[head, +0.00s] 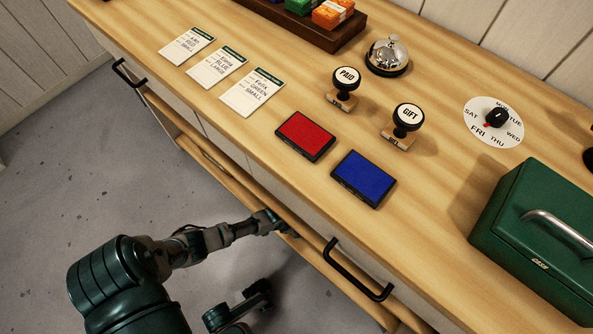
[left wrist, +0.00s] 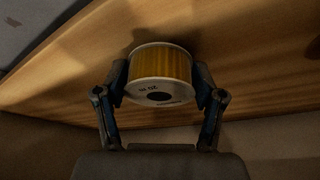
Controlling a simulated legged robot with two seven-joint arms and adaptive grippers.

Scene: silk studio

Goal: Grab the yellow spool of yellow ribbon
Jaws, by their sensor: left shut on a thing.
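The yellow ribbon spool (left wrist: 160,64), with white rims and a dark centre hole, shows in the left wrist view. The fingers of my left gripper (left wrist: 161,82) are closed against its two sides. A wooden surface lies behind the spool; I cannot tell whether the spool touches it. In the head view my left gripper (head: 278,222) reaches in at the front of the counter, by a wooden ledge below the top. There the spool is hidden. My right gripper is not in view.
The counter (head: 240,50) bears three cards (head: 217,68), a red pad (head: 305,135), a blue pad (head: 363,178), two stamps (head: 407,118), a bell (head: 387,54) and a green cash box (head: 545,230). Black handles (head: 350,275) stick out from its front.

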